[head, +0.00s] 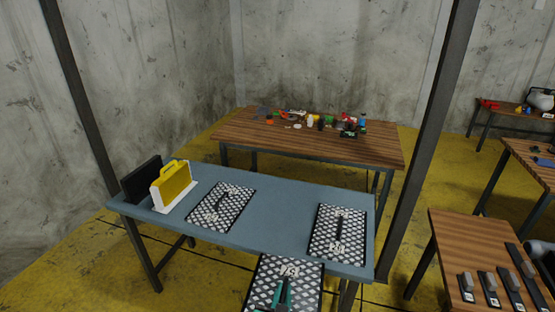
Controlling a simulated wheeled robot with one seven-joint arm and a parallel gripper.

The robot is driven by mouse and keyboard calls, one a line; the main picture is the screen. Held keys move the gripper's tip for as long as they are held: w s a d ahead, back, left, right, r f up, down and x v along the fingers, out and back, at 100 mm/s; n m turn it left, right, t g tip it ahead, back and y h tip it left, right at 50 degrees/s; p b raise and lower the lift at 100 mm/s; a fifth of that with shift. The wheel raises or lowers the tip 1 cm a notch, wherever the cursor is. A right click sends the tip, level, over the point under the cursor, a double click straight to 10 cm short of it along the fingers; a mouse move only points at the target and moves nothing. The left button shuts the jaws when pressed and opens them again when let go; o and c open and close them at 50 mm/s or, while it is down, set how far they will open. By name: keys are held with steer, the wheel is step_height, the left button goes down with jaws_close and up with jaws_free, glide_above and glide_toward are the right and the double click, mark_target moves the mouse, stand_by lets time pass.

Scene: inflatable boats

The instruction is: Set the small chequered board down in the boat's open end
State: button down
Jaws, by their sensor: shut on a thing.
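A black-and-white chequered board (261,283) is at the bottom middle of the head view, in front of the blue table's near edge. My gripper (284,292), with teal fingers, is shut on it; the board's lower part is cut off by the frame. Two more chequered boards lie flat on the blue table, one left of centre (231,203) and one at the right (325,230), each with a dark handle-like strip. I cannot make out a boat or its open end for certain.
On the blue table (270,222) stand a yellow case (172,186) and a black panel (143,178). Dark posts (433,120) rise at right and left. A wooden table (230,134) with small items is behind. Another (450,240) at the right holds grey-black pieces.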

steer(key=s+f+y, duration=0.1)
steer(key=s+f, duration=0.1)
steer(key=f, duration=1.1)
steer(key=s+a+f+n, duration=0.1)
steer(key=s+f, duration=0.2)
steer(key=f, duration=0.9)
steer(key=shift+s+a+f+y, duration=0.15)
steer(key=shift+a+f+y, duration=0.1)
steer(key=shift+f+y, duration=0.15)
